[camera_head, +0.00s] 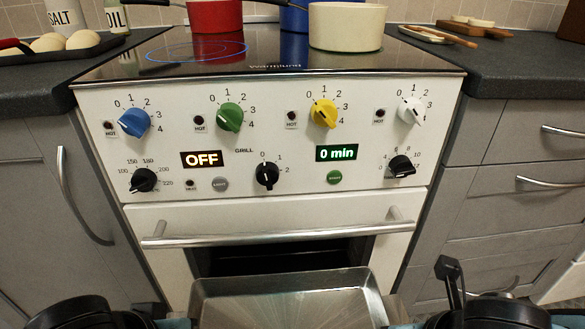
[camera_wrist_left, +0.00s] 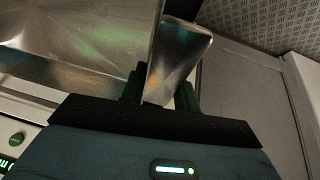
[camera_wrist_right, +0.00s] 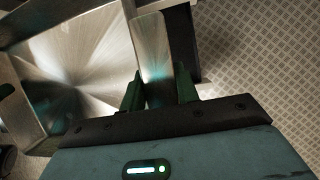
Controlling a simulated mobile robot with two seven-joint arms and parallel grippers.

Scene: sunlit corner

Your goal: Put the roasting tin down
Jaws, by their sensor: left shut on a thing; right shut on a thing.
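The roasting tin (camera_head: 290,302) is a shiny, empty metal tin at the bottom middle of the head view, in front of the oven's dark opening (camera_head: 285,257). It also shows in the left wrist view (camera_wrist_left: 80,40) and right wrist view (camera_wrist_right: 70,60). My left gripper (camera_wrist_left: 159,88) is shut on the metal handle (camera_wrist_left: 177,52) at one end. My right gripper (camera_wrist_right: 160,88) is shut on the handle (camera_wrist_right: 154,45) at the other end. The tin's underside is hidden, so I cannot tell whether anything supports it.
The white cooker (camera_head: 265,110) has a handle bar (camera_head: 280,235) above the opening. A red pot (camera_head: 214,15), a cream pot (camera_head: 345,26) and a blue pot (camera_head: 294,17) stand on the hob. A dark tray (camera_head: 100,45) and wooden utensils (camera_head: 440,34) lie on the side worktops.

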